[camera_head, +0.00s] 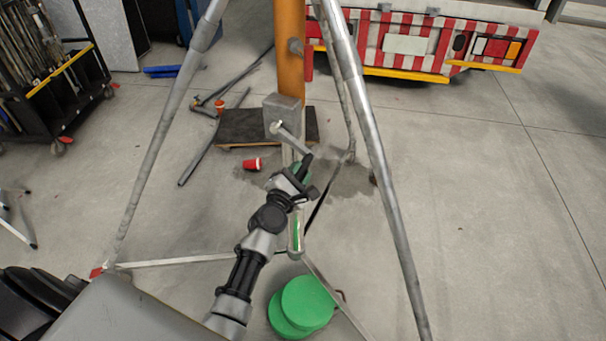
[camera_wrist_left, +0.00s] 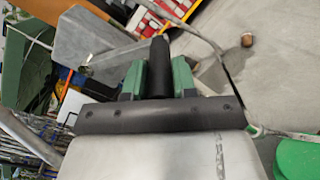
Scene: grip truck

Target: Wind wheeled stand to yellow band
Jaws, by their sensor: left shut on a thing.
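The stand has grey tripod legs (camera_head: 376,150) and an upright orange column (camera_head: 291,50); its top is out of view. A grey winch box (camera_head: 284,115) sits low on the column, with a crank arm (camera_head: 290,138) slanting down to the right. My left gripper (camera_head: 301,172) is at the end of that crank. In the left wrist view its green fingers (camera_wrist_left: 158,80) are shut on the black crank handle (camera_wrist_left: 159,58), beside the grey box (camera_wrist_left: 92,45). I cannot make out a yellow band on the visible column. My right gripper is not in view.
Green discs (camera_head: 306,303) lie on the floor near the stand's lower brace. A red cup (camera_head: 252,164) lies beside a dark wheeled board (camera_head: 240,128). A red-and-white striped truck rear (camera_head: 405,45) stands behind. A black tool cart (camera_head: 50,80) is at left. Floor at right is clear.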

